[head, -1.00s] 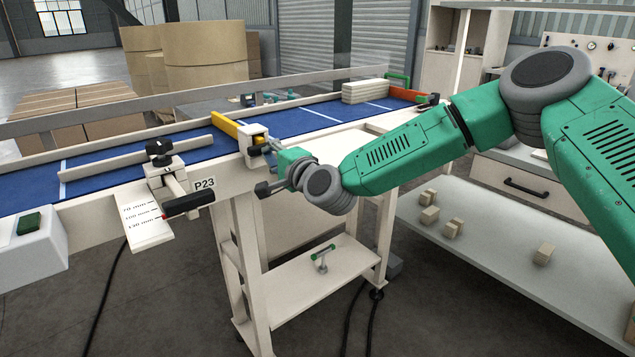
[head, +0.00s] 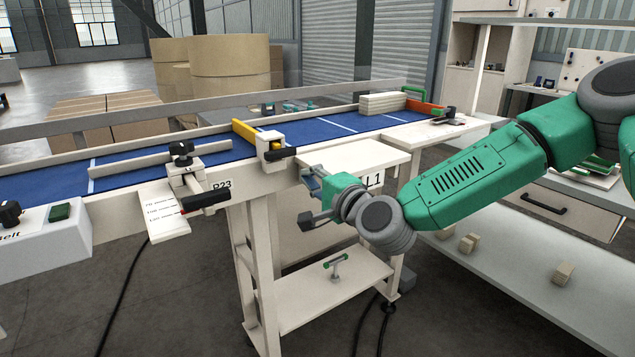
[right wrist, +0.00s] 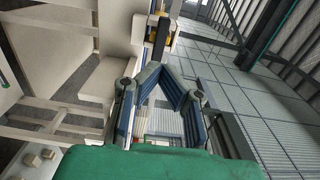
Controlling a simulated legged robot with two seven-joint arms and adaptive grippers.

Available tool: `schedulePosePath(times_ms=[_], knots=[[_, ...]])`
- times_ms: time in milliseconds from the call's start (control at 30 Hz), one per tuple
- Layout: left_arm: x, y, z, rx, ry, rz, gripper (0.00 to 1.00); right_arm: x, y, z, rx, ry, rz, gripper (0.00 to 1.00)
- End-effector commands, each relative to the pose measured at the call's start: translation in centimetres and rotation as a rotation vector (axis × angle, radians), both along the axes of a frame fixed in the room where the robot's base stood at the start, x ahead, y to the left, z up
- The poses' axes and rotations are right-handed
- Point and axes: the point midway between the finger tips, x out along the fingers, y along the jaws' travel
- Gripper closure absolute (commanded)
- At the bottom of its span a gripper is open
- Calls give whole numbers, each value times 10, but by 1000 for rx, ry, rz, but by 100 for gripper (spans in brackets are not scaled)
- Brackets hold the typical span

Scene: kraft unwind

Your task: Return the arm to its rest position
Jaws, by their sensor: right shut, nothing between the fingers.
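My right arm (head: 460,185) is green with grey joints and comes in from the right in the head view. My right gripper (head: 311,192) is at the front side of the conveyor table, below and right of the yellow stop's clamp (head: 272,147), apart from it. In the right wrist view the gripper's blue-padded fingers (right wrist: 170,75) meet at their tips with nothing held. My left gripper is not in view.
The blue conveyor belt (head: 310,130) carries a stack of pale slats (head: 382,104). A guide clamp with a black handle (head: 205,200) sticks out at the front left. A lower shelf holds a green-handled tool (head: 335,264). A workbench (head: 530,270) with wooden blocks stands at right.

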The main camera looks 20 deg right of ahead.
Motion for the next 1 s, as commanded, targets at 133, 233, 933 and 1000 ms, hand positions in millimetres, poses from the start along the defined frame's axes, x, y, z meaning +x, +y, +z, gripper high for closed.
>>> schedulePosePath(times_ms=[133, 233, 933, 1000], knots=[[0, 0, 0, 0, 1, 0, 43, -15, -8, -2, 2, 3, -3, 100], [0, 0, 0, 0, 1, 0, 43, -19, -10, -2, 3, 3, -2, 100], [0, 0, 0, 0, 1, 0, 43, -237, 34, -298, -806, 600, 526, 100], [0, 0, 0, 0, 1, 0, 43, -280, 19, -326, -930, 682, 625, 100]])
